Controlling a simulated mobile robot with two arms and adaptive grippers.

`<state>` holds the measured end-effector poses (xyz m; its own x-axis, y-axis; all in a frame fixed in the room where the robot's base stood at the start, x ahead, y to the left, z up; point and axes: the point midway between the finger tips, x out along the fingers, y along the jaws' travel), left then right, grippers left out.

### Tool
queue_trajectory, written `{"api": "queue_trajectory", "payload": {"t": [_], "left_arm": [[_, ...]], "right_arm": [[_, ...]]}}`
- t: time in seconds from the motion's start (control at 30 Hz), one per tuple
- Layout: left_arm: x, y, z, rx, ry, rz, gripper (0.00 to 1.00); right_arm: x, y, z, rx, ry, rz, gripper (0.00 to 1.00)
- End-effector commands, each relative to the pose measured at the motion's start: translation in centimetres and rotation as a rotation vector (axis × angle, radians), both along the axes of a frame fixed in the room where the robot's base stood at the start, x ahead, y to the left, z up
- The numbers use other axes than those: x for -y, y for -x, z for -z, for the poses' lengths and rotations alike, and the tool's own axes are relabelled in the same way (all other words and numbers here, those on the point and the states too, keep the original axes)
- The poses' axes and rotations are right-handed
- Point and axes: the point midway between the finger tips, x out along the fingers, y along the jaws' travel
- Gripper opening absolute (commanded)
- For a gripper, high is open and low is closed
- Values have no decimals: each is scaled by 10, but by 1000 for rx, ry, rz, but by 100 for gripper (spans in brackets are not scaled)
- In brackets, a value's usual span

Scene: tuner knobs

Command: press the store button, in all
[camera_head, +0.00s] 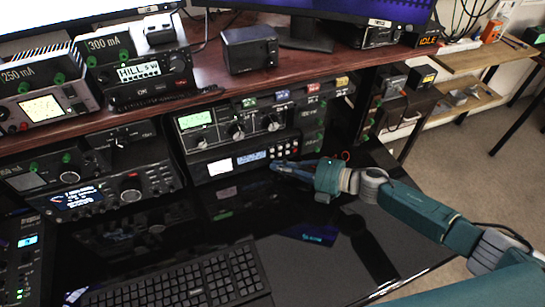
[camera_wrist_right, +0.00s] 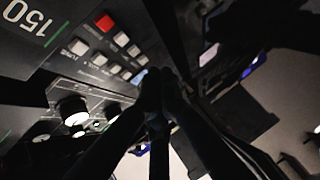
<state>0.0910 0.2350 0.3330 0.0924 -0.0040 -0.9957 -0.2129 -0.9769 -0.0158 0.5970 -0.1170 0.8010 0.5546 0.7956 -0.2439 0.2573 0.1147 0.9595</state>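The tuner (camera_head: 245,125), with a green display and large knobs, stands on the desk under the shelf. Below it is a unit with two lit screens and small buttons (camera_head: 288,150). My right gripper (camera_head: 275,166) is in front of that unit, its fingertips near its lower right part. In the right wrist view the shut fingers (camera_wrist_right: 157,78) point at a panel with a red button (camera_wrist_right: 104,22) and several pale buttons (camera_wrist_right: 100,59). A bluish lit spot (camera_wrist_right: 140,75) shows beside the fingertips. I cannot read which button is store, nor tell contact. My left gripper is out of view.
A black keyboard (camera_head: 195,280) lies at the front of the glossy desk. Another radio (camera_head: 115,190) stands left of the tuner. Wrist-view knobs (camera_wrist_right: 72,112) lie left of the fingers. The shelf (camera_head: 205,70) overhangs the equipment. Open floor lies at the right.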

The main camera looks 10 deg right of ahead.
Motion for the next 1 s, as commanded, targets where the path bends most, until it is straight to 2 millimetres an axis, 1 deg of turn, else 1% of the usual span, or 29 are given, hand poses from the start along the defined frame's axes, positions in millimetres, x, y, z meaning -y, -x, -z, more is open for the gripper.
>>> {"api": "queue_trajectory", "payload": {"t": [0.63,1.0], "left_arm": [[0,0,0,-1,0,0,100],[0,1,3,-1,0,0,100]], "right_arm": [[0,0,0,0,0,0,0],[-2,-8,0,0,0,0,0]]}}
